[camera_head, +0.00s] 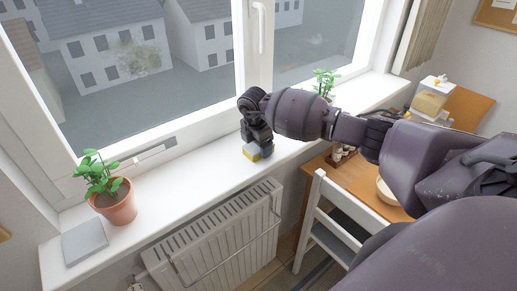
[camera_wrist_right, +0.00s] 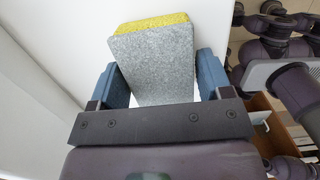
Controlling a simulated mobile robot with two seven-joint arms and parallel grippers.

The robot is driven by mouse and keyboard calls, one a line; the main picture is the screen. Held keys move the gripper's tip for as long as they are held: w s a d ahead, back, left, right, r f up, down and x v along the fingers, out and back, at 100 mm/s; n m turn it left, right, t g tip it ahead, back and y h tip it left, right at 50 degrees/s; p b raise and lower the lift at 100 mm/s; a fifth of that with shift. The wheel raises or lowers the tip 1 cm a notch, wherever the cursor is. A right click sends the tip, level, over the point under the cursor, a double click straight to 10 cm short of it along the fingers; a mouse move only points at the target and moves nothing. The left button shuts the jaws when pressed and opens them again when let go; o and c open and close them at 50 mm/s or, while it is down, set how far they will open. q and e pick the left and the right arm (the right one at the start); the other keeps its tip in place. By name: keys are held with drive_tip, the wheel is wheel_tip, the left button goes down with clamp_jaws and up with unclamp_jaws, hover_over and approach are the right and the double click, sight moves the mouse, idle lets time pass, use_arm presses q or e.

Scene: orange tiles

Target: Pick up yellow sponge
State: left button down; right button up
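The yellow sponge (camera_head: 251,152) is on the white windowsill below the middle of the window. In the right wrist view the sponge (camera_wrist_right: 155,62) shows a broad grey face and a yellow edge at its far end. My right gripper (camera_head: 262,151) is down at the sponge and partly hides it. In the right wrist view its two blue fingers (camera_wrist_right: 161,85) stand on either side of the sponge, with narrow gaps showing near its close end. Contact at the fingertips is hard to judge. My left gripper does not show.
A potted plant (camera_head: 113,200) and a grey slab (camera_head: 85,241) are on the sill at left. Another plant (camera_head: 325,80) stands farther right. A radiator (camera_head: 220,240) is below the sill. A wooden table (camera_head: 345,178) and white chair (camera_head: 318,215) are at right.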

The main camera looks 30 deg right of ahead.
drive_tip(key=c, duration=0.5)
wheel_tip(320, 180, up, 20)
drive_tip(key=shift+r+b, duration=0.1)
drive_tip(key=shift+b, duration=0.7)
drive_tip(key=shift+o, duration=0.7)
drive_tip(key=shift+c, duration=0.6)
